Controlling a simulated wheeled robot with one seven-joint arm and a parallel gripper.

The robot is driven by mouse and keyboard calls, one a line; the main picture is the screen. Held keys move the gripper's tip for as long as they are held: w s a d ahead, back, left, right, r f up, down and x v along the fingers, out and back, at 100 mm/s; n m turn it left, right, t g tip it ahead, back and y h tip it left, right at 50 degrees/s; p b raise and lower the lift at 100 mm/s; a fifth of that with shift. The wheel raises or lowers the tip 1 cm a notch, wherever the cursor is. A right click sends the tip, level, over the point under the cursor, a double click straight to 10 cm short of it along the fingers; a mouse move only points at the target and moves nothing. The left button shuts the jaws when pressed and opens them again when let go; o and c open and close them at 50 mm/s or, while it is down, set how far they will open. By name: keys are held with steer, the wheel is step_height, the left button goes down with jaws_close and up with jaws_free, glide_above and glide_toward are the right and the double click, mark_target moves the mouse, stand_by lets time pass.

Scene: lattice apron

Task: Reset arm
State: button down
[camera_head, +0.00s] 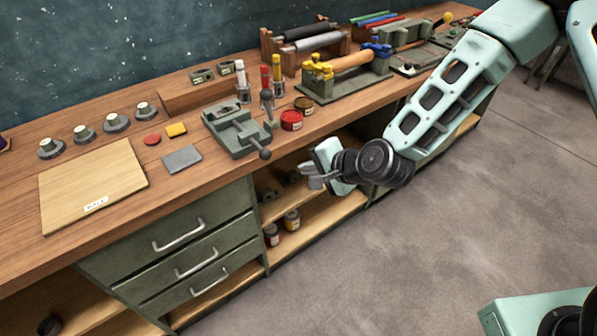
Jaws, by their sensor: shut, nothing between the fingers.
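My gripper (314,179) is in the middle of the camera_head view, at the end of my pale green arm, which reaches in from the upper right. It is shut and empty. It hangs in front of the open shelves, just off the front edge of the wooden workbench (62,256) as seen in the picture. Its fingers point left. The gap between its fingertips is too small to make out. It appears to touch nothing.
A wooden board (92,185) lies at left. Drawers (192,258) and open shelves (300,236) are below. The grey floor (430,250) is clear at right.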

steer(key=shift+v, duration=0.85)
steer(key=s+d+r+n+g+h, duration=0.2)
steer(key=s+d+r+n, duration=0.1)
steer(key=s, duration=0.5)
steer(key=s+d+r+n+g+h+b, duration=0.1)
steer(key=s+d+r+n+g+h, duration=0.1)
steer(key=s+r+n, duration=0.3)
steer(key=s+d+r+n+g+h+b, duration=0.1)
steer(key=s+d+r+n+g+h, duration=0.2)
steer(key=s+r+n, duration=0.2)
steer(key=s+n, duration=0.3)
steer(key=s, duration=0.4)
steer(key=shift+d+n, duration=0.3)
steer(key=shift+d, duration=0.05)
